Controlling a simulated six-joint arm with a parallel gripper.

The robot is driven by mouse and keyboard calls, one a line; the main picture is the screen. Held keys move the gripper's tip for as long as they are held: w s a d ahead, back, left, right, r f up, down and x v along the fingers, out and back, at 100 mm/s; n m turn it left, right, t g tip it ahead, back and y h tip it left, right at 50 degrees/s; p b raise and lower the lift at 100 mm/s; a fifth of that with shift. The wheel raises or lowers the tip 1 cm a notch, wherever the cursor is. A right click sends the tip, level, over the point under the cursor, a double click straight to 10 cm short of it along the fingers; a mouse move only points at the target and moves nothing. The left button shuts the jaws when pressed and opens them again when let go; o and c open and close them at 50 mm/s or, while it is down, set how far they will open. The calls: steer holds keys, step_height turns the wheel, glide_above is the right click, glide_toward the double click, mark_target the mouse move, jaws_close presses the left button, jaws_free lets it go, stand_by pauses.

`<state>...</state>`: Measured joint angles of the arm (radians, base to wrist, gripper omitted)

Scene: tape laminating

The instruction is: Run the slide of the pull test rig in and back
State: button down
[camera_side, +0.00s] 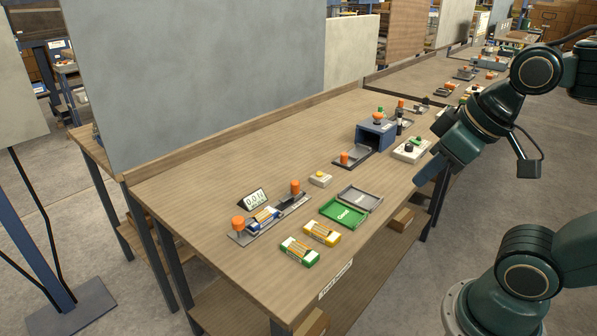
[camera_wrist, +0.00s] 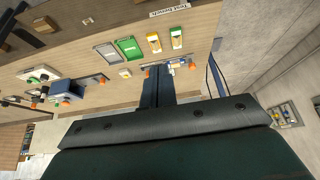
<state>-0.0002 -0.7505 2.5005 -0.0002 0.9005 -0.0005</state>
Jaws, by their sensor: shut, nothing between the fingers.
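The pull test rig (camera_side: 275,219) lies at the left of the bench, a long grey rail with a small display (camera_side: 253,198) behind it. One orange knob (camera_side: 238,223) stands at its near-left end and another orange knob (camera_side: 295,187) towards its right end. A blue and white pack (camera_side: 264,219) sits on the rail between them. My gripper (camera_side: 424,178) is shut and empty, held above the bench's right front edge, well apart from the rig. In the wrist view my gripper (camera_wrist: 158,70) overlaps the rig and hides part of it.
A green tray (camera_side: 343,212) and a grey tray (camera_side: 360,199) lie right of the rig. A yellow pack (camera_side: 322,234) and a green pack (camera_side: 299,251) lie in front. A blue box device (camera_side: 376,133) and a white button box (camera_side: 411,150) stand farther right.

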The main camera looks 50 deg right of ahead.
steer(key=c, duration=1.3)
jaws_free()
steer(key=shift+w+r, duration=0.15)
steer(key=shift+o, duration=0.5)
steer(key=shift+w+r, duration=0.15)
steer(key=shift+w, duration=0.1)
steer(key=w+d+r+m+g, duration=0.1)
steer(key=w+d+r, duration=0.1)
steer(key=w, duration=0.7)
steer(key=w+d+r+g, duration=0.1)
steer(key=w+d+g, duration=0.1)
steer(key=w, duration=0.8)
steer(key=w+d+f+g, duration=0.1)
steer(key=w+d+f, duration=0.1)
steer(key=w+f, duration=0.2)
steer(key=w+d+f, duration=0.2)
steer(key=w+f, duration=0.2)
steer(key=w, duration=0.3)
steer(key=w+d+f+m+g, duration=0.1)
steer(key=w+d+f, duration=0.1)
steer(key=w+f, duration=0.2)
steer(key=shift+w+d+g, duration=0.25)
steer(key=shift+w+g, duration=0.05)
steer(key=shift+w, duration=0.6)
steer(key=shift+f, duration=0.15)
